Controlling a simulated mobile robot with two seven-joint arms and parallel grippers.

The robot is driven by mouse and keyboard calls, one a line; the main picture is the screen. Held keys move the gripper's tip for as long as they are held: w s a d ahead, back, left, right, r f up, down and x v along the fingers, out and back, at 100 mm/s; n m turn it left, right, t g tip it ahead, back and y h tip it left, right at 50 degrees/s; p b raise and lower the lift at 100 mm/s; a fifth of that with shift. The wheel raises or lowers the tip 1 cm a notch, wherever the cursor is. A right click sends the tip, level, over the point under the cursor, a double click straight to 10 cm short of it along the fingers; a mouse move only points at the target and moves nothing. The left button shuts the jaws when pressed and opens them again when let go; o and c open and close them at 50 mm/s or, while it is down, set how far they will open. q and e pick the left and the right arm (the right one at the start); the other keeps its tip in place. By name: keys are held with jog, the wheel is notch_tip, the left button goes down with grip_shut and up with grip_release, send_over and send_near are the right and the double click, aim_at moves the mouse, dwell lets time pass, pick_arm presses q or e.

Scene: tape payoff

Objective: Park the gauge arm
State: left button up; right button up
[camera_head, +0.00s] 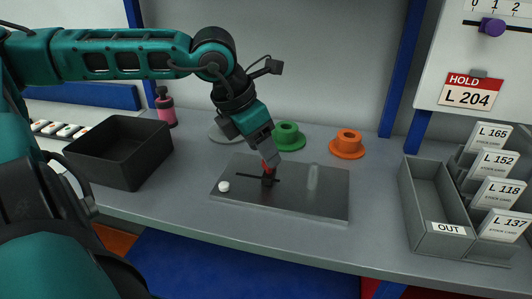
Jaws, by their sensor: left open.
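A flat grey metal plate (325,207) lies on the bench. A dark slot or bar runs across it, and a small black piece with a red top (268,174) stands there; it is probably the gauge arm, but I cannot be sure. A white round knob (223,186) sits at the plate's left, and a pale upright post or reflection (312,177) shows right of the middle. My left gripper (270,162) points down right at the red top, with its jaws open. It partly covers the red top, and I cannot tell whether they touch. My right gripper is not seen.
A black open bin (118,150) and a pink bottle (165,108) stand left. Green (288,136) and orange (347,144) flanged spools and a grey disc (222,134) lie behind the plate. A grey OUT tray (428,208) and card rack (490,190) stand right. A purple slider (491,28) is on a wall scale.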

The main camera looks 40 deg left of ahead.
aim_at(269, 170)
pick_arm(q)
jog(key=shift+b+x, duration=0.4)
jog(key=shift+x, duration=0.95)
grip_shut()
